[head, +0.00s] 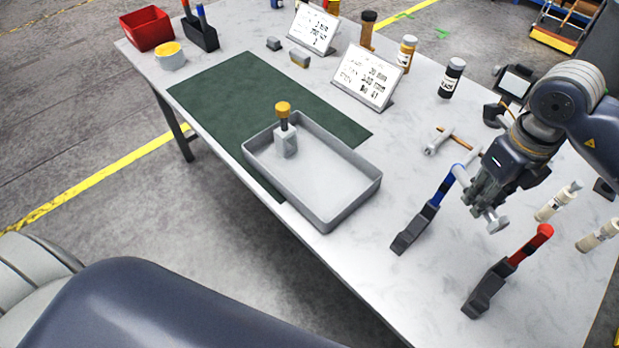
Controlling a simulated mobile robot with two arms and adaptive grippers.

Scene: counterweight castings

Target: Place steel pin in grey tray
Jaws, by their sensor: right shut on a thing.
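The grey tray (355,203) sits at the near edge of the table, partly over a dark green mat. Inside its far left corner stands a grey block with a dark stem and a yellow top (283,109). My right gripper (487,203) is at the right of the table, well to the right of the tray. It is shut on a light metal piece, which looks like the steel pin (497,223); its lower end shows below the fingers and the rest is mostly hidden. My left gripper is not in view.
A hammer (440,141), bottles (452,78) and sign stands (368,78) are farther back. The green mat (240,95) is bare beyond the tray. A red bin (147,29) stands far left.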

